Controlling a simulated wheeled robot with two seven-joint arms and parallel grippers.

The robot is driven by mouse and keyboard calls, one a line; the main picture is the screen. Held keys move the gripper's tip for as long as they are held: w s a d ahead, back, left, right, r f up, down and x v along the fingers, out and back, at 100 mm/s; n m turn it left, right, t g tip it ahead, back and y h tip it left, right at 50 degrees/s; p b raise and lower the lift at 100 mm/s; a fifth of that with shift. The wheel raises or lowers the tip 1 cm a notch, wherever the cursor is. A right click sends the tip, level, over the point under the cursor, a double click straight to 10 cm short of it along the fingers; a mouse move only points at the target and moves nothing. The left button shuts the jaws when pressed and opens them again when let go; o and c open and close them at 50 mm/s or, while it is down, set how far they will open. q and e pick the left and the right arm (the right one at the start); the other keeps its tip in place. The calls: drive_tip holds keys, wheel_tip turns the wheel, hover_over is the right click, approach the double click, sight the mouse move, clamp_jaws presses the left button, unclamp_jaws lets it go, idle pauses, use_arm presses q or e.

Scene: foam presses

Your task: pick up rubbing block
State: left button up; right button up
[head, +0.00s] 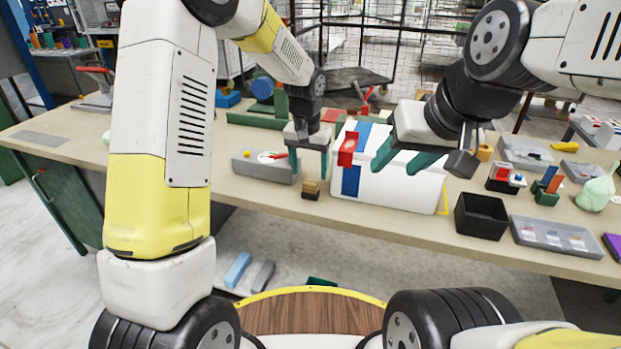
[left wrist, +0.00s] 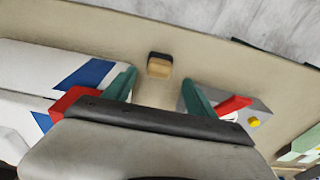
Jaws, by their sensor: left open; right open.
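The rubbing block (head: 311,189) is a small block with a tan wooden part and a dark part. It sits near the front edge of the table (head: 268,195). My left gripper (head: 309,168) is open just above and behind it in the head view. In the left wrist view the rubbing block (left wrist: 159,66) lies just past the open fingertips (left wrist: 160,86), between their lines and not touched. My right gripper (head: 405,160) is open and empty over the white box, to the right.
A white box with blue stripes (head: 385,188) stands right of the block. A grey box (head: 262,168) with a red-handled item stands left. A black bin (head: 481,215) and a grey tray (head: 556,238) are further right. The table's left part is mostly clear.

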sight(310, 182)
use_arm(q)
drive_tip(key=f, duration=0.5)
drive_tip(key=shift+w+d+f, duration=0.15)
drive_tip(key=shift+w+f, duration=0.1)
clamp_jaws()
